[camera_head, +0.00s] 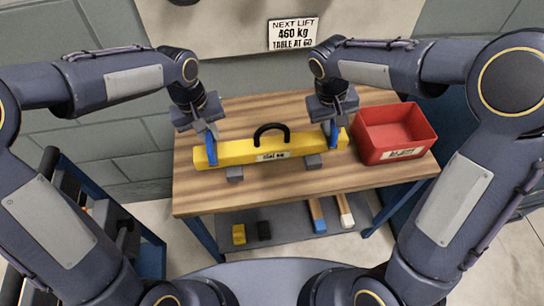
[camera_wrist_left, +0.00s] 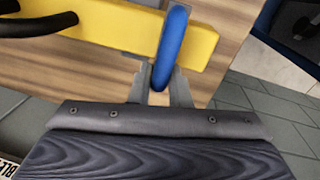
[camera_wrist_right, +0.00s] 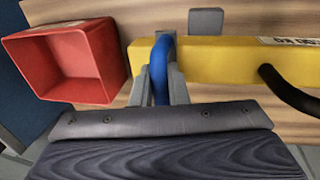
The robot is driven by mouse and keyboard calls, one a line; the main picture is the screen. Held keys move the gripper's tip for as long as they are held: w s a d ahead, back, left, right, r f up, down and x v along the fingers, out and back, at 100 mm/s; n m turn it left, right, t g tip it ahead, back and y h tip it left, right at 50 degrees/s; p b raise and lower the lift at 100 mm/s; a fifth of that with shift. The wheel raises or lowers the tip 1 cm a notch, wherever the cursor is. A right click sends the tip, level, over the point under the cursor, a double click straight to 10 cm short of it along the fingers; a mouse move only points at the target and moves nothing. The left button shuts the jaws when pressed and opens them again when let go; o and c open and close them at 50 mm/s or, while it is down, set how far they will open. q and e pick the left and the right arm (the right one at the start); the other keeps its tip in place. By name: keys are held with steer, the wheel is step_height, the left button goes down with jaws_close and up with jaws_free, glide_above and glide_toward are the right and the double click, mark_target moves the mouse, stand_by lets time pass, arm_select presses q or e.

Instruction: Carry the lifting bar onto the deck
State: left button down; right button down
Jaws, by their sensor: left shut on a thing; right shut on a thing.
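The yellow lifting bar (camera_head: 238,153) lies lengthwise over the wooden table, with a black arched handle (camera_head: 271,128) and a white label at its middle. Each end has a blue loop. My left gripper (camera_head: 211,140) is shut on the left blue loop (camera_wrist_left: 172,47). My right gripper (camera_head: 334,127) is shut on the right blue loop (camera_wrist_right: 160,68). The bar looks level and sits at two grey blocks, the left one (camera_head: 235,174) and the right one (camera_head: 313,161). I cannot tell whether it touches them. No surface in view is marked as the deck.
A red open bin (camera_head: 395,132) stands at the table's right end, close to the bar. The wooden table top (camera_head: 300,184) is clear in front. A lower grey shelf (camera_head: 285,228) holds small blocks and bars. A sign (camera_head: 293,33) reads "NEXT LIFT 460 kg TABLE AT 60".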

steer(key=shift+f, duration=0.1)
stand_by(0.3)
